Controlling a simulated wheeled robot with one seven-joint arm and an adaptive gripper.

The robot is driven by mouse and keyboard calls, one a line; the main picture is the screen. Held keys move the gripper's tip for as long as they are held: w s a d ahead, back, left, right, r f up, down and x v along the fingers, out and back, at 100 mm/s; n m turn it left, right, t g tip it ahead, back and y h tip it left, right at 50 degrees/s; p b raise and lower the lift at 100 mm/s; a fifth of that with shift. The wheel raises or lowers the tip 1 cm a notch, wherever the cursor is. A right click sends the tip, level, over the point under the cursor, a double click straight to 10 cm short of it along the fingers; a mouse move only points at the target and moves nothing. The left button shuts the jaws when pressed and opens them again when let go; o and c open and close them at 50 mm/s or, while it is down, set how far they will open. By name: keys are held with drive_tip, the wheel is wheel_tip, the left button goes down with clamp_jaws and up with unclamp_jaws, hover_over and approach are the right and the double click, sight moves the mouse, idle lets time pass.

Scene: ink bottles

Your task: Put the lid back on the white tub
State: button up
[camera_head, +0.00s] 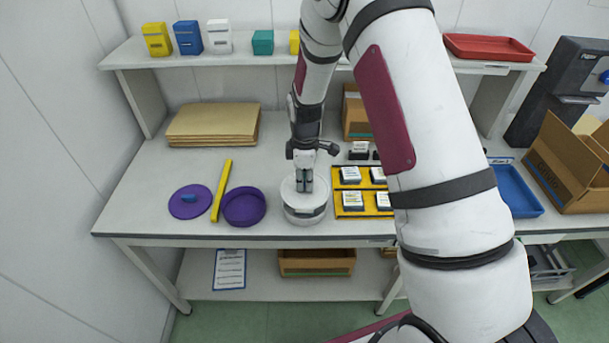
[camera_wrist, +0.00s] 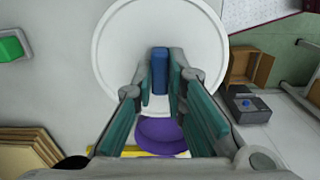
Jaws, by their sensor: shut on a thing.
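The white tub (camera_head: 305,215) stands near the front edge of the bench, left of its middle. My gripper (camera_head: 304,187) points down over it. In the wrist view, my gripper's fingers (camera_wrist: 161,80) close on the blue handle (camera_wrist: 160,62) of the round white lid (camera_wrist: 120,45). The lid is level over the tub's mouth and hides the inside. I cannot tell whether it rests on the rim or is just above it.
An open purple tub (camera_head: 244,208) stands close left of the white tub. A yellow tray (camera_head: 363,212) with several ink bottles is close right. Flat cardboard (camera_head: 212,124) lies behind.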

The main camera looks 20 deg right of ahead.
sight(305, 188)
drive_tip(key=shift+f+b, duration=0.4)
drive_tip(key=shift+f, duration=1.75)
drive_tip(key=shift+f, duration=0.15)
idle(0.5)
drive_tip(key=o, duration=0.8)
drive_tip(key=shift+c, duration=0.2)
drive_tip(key=shift+o, duration=0.3)
drive_tip(key=o, duration=0.4)
drive_tip(key=shift+r+p, duration=0.6)
drive_tip(key=shift+r, duration=2.95)
